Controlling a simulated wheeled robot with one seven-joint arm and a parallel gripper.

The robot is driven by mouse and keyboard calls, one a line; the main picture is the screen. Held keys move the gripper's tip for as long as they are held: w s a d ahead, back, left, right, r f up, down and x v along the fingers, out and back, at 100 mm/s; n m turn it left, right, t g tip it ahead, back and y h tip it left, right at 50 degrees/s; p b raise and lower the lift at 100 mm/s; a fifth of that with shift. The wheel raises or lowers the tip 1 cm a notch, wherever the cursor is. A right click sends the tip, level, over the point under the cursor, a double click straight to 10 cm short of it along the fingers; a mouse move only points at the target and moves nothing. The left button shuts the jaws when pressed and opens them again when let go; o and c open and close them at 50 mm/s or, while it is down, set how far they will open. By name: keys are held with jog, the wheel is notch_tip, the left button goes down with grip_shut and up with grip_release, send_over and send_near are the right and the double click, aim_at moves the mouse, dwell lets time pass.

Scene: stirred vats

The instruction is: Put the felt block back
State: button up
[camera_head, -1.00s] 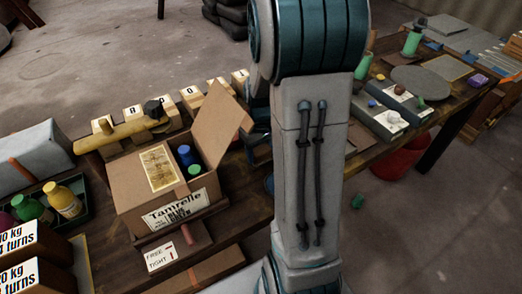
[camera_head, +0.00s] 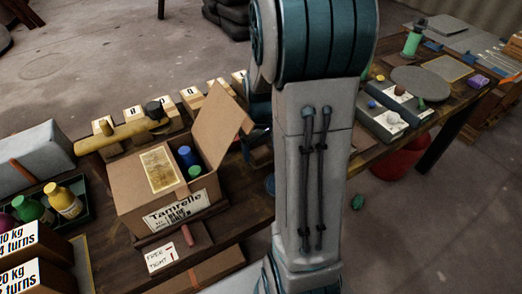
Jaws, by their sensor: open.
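I cannot pick out the felt block for certain in the head view. A small dark green lump (camera_head: 357,202) lies on the floor right of my arm, and I cannot tell what it is made of. My own arm fills the middle of the view and hides part of the table behind it. My gripper is not visible; some dark teal parts of my arm show just left of the big link, over the table.
An open cardboard box (camera_head: 145,205) holding blue and green-capped bottles stands on the wooden table. A white card (camera_head: 161,258) lies in front. At right are a grey tray (camera_head: 385,125), a round grey disc (camera_head: 421,81) and a red tub (camera_head: 402,158) beneath.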

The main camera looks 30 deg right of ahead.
aim_at(261, 152)
notch_tip(261, 152, up, 10)
jog(key=p, duration=0.1)
jog(key=shift+r, duration=0.15)
dwell(1.0)
